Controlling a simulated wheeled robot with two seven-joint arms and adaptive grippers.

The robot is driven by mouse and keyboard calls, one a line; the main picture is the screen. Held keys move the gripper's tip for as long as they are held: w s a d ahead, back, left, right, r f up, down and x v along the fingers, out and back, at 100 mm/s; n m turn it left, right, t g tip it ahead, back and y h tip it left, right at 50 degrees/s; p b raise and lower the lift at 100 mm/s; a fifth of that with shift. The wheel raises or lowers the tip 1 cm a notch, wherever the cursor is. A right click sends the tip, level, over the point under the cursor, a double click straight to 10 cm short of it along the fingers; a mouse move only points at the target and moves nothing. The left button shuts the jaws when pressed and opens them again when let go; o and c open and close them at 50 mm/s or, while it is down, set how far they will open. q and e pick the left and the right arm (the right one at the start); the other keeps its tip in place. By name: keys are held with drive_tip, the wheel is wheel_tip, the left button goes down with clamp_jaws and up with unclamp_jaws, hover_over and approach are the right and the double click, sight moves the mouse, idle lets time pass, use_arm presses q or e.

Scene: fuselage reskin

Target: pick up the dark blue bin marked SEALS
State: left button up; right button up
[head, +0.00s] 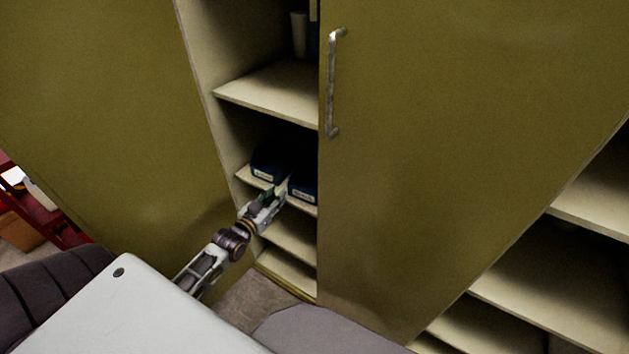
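Two dark blue bins with pale front labels sit side by side on a middle shelf of the cabinet. The left bin (268,163) sits further back in the picture. The right bin (303,187) is partly hidden by the cabinet door. The label lettering is too small to read, so I cannot tell which is marked SEALS. My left gripper (279,193) is just in front of the shelf edge, by the gap between the two bins. Its fingers look spread, with nothing seen held between them. I cannot tell whether it touches a bin. My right gripper is out of view.
An olive cabinet door (430,130) with a metal handle (334,85) stands just right of the bins and narrows the opening. Another olive panel (100,110) is at left. A shelf (270,93) lies above the bins. Empty shelves show below and at far right (545,285).

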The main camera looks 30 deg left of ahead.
use_arm(q)
drive_tip(key=t, duration=0.1)
approach(292, 172)
drive_tip(key=w, duration=0.4)
drive_tip(key=shift+w+r, duration=0.35)
drive_tip(key=shift+r, duration=0.05)
drive_tip(key=shift+w, duration=1.25)
drive_tip(key=shift+w+a, duration=0.1)
drive_tip(key=shift+w, duration=1.3)
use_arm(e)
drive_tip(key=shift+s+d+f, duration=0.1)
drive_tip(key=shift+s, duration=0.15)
